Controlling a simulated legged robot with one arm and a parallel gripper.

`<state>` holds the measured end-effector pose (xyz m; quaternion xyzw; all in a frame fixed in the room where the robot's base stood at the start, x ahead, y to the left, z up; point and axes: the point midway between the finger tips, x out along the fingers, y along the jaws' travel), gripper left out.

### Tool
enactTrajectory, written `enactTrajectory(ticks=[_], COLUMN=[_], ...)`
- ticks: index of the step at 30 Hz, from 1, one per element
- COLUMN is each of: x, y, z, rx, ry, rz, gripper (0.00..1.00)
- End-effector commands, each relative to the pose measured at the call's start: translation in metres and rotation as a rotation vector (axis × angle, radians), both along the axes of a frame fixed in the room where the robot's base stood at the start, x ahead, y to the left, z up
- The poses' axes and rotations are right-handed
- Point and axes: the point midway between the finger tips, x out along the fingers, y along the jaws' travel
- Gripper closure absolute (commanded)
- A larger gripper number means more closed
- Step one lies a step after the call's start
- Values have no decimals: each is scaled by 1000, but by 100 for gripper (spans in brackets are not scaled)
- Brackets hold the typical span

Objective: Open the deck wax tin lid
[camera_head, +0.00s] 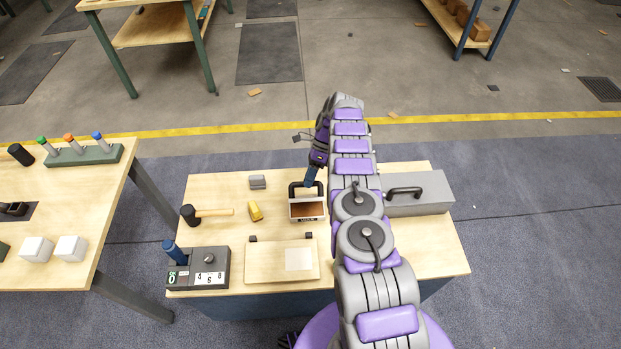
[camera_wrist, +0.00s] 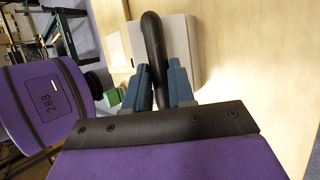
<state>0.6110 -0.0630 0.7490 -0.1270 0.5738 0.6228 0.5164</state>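The deck wax tin (camera_head: 307,219) is the small pale box with a brown inside at the middle of the workbench. Its brown inside shows from above, so the lid is raised at the back edge, seen nearly edge-on. A black loop handle (camera_head: 292,188) stands behind the opening. My gripper (camera_head: 311,180) reaches down to this handle from behind. In the wrist view my gripper's blue fingers (camera_wrist: 161,82) stand close on both sides of the handle (camera_wrist: 153,35), with a pale panel (camera_wrist: 180,45) behind it. Finger contact is partly hidden.
A grey handled box (camera_head: 425,190) stands right of my arm.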

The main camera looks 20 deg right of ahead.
Motion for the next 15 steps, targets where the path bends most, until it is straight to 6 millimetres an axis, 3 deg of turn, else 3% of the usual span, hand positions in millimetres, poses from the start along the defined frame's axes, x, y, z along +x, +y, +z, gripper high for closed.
enactTrajectory(ticks=[7,15], x=[-1,-1], y=[-1,-2], z=[0,2], rx=[2,1], ry=[0,1], rz=[0,0], gripper=[52,52])
